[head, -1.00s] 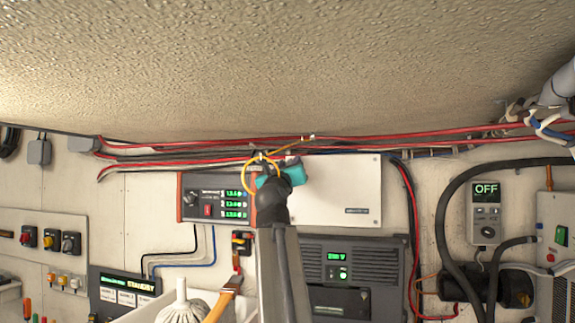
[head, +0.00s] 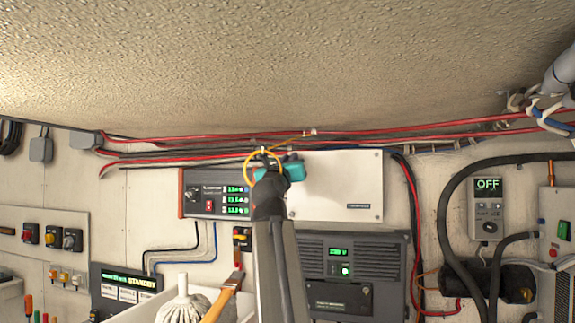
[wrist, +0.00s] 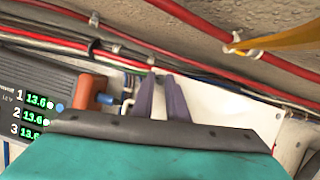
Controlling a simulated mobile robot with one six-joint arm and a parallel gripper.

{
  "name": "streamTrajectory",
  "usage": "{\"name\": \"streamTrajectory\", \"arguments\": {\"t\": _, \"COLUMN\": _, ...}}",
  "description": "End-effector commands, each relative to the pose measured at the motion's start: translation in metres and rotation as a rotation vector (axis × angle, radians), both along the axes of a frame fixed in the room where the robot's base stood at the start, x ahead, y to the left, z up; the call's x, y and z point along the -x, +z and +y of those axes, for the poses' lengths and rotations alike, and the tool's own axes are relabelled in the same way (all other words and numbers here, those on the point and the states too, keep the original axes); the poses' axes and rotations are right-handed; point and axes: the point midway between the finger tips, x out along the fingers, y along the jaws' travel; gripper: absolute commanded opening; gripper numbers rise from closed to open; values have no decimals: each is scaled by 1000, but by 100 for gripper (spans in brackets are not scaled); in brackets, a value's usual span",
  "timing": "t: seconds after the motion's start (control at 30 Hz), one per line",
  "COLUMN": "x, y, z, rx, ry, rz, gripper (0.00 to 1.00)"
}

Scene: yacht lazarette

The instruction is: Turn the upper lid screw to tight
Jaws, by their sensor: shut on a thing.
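My gripper (head: 304,162), teal with a dark wrist, is up at the left end of a white lid panel (head: 345,195) on the back wall. In the wrist view its two dark purple fingers (wrist: 162,92) reach to the panel's upper left area, just below the cables. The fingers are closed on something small. The upper lid screw itself cannot be made out; the fingers and gripper body hide that spot. The white panel also shows in the wrist view (wrist: 222,108).
Red and black cables (head: 400,138) run just above the panel. A yellow cable loop (head: 247,166) hangs by my wrist. A monitor with green readouts (head: 215,200) adjoins on the left, a dark grey unit (head: 380,262) below. An orange and blue fitting (wrist: 92,92) sits close left of the fingers.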

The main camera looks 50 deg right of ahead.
Motion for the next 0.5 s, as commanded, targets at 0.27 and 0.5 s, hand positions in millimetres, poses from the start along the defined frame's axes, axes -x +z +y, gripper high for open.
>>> {"name": "streamTrajectory", "arguments": {"t": 0.27, "x": -1, "y": -1, "z": 0, "rx": -57, "ry": -3, "rz": -118, "gripper": 0}}
{"name": "streamTrajectory", "arguments": {"t": 0.5, "x": -3, "y": -1, "z": 1, "rx": -122, "ry": -3, "rz": -244, "gripper": 0}}
